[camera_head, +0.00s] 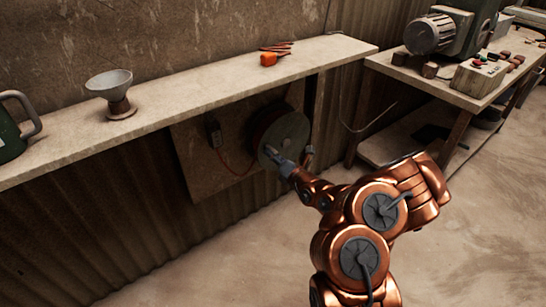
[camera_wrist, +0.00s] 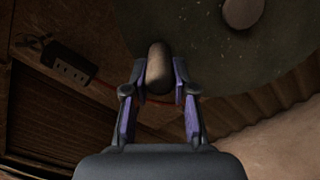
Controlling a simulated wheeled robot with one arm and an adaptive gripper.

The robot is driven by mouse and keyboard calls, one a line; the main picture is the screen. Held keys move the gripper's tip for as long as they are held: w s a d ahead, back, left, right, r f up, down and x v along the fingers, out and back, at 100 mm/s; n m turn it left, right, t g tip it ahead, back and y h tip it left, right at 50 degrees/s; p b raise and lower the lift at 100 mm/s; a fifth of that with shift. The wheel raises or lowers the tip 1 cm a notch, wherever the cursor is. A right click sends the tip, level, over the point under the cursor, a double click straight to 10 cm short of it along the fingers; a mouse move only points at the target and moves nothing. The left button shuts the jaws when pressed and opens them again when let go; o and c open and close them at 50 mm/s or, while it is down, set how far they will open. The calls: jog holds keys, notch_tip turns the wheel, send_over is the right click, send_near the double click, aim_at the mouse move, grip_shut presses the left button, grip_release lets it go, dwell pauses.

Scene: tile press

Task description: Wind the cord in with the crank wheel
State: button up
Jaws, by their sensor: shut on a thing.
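The crank wheel (camera_head: 290,132) is a grey-green disc on a wooden board under the long shelf. In the wrist view its face (camera_wrist: 215,60) fills the upper right, with a round brown boss (camera_wrist: 243,12) on it. My gripper (camera_wrist: 158,88) is shut on the wheel's rounded, light-brown handle (camera_wrist: 159,62), with one finger on each side. In the head view my gripper (camera_head: 281,163) is at the wheel's lower left. The red cord (camera_head: 231,168) hangs in a slack curve from a dark socket block (camera_head: 214,134) toward the wheel. The block also shows in the wrist view (camera_wrist: 67,63).
The shelf (camera_head: 190,88) juts out above the wheel, bearing a funnel (camera_head: 109,84), a green can (camera_head: 12,130) and an orange tool (camera_head: 269,59). A workbench (camera_head: 437,76) with a motor stands at the right. The floor at the lower right is clear.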

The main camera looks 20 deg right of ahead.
jog(key=r+p, duration=0.1)
jog(key=d+r, duration=0.1)
jog(key=r, duration=0.1)
jog(key=shift+w+r+p, duration=0.2)
jog(key=shift+p, duration=0.15)
jog(key=shift+w+d+r+p, duration=0.2)
jog(key=shift+d+r+p, duration=0.05)
jog(key=shift+d+r, duration=0.5)
jog(key=shift+w+d+r+p, duration=0.2)
jog(key=shift+d+r, duration=0.55)
jog(key=o, duration=0.8)
jog(key=shift+f, duration=0.1)
jog(key=shift+d, duration=0.1)
